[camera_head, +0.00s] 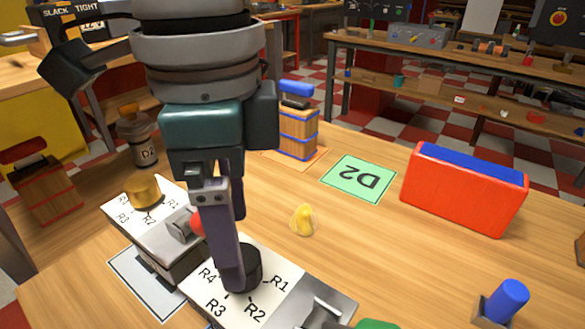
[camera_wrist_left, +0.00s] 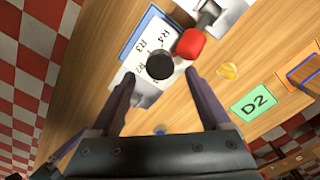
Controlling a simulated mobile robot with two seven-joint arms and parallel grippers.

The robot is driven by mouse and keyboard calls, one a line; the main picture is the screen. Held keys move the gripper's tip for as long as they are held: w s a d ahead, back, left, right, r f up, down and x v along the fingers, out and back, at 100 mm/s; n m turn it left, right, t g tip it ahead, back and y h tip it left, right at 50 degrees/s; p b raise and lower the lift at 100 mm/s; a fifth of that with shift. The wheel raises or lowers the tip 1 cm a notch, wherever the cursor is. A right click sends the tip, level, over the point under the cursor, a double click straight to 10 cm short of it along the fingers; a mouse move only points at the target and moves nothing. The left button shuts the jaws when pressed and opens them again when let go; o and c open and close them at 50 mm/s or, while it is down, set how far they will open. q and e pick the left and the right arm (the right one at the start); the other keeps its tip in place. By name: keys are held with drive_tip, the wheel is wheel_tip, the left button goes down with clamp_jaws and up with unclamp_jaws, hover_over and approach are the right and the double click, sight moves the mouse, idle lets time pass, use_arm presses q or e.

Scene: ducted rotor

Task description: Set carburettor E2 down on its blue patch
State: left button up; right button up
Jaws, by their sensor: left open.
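My left gripper (camera_head: 218,285) reaches down over a white panel (camera_head: 270,265) marked R1 to R4, beside its black knob (camera_head: 245,265). In the left wrist view the gripper (camera_wrist_left: 160,80) is open, with its fingers on either side of the black knob (camera_wrist_left: 160,65) and nothing clearly held. A pale rectangular patch (camera_head: 150,290) shows at lower left; in the wrist view a blue patch (camera_wrist_left: 140,35) lies beside the panel. No E2 label is readable, so I cannot tell which thing is the carburettor. My right gripper is not in view.
A second R-marked panel with a brass knob (camera_head: 145,190) stands left, near a red knob (camera_wrist_left: 190,43). A canister (camera_head: 138,140), green D2 patch (camera_head: 360,178), yellow lump (camera_head: 304,220), red block (camera_head: 465,190) and blue cylinder (camera_head: 507,300) are around.

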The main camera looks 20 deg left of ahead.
use_arm(q)
wheel_tip(320, 180, up, 9)
drive_tip(key=p, duration=0.1)
drive_tip(key=s+d+f+n+h, duration=0.1)
drive_tip(key=d+f, duration=0.1)
drive_tip(key=s+d+f+n+t+h, duration=0.1)
drive_tip(key=s+d+f+h, duration=0.1)
drive_tip(key=d+f, duration=0.1)
drive_tip(key=s+d+f+n+t+h, duration=0.1)
drive_tip(key=d+f+h, duration=0.1)
drive_tip(key=d+f, duration=0.1)
drive_tip(key=shift+s+d, duration=0.25)
drive_tip(key=shift+s, duration=0.1)
drive_tip(key=s+a+f+n+y, duration=0.2)
drive_tip(key=s+a+f+n, duration=0.1)
drive_tip(key=a, duration=0.4)
drive_tip(key=s+a+f+n+t+y, duration=0.1)
drive_tip(key=s+a+f+n, duration=0.3)
drive_tip(key=a, duration=0.4)
drive_tip(key=shift+s+a+f+n+t+y, duration=0.2)
drive_tip(key=shift+s+a+n+t+y, duration=0.1)
drive_tip(key=shift+s+n+y, duration=0.5)
wheel_tip(320, 180, up, 48)
drive_tip(key=p, duration=4.8)
drive_tip(key=shift+r, duration=0.25)
drive_tip(key=shift+d, duration=0.1)
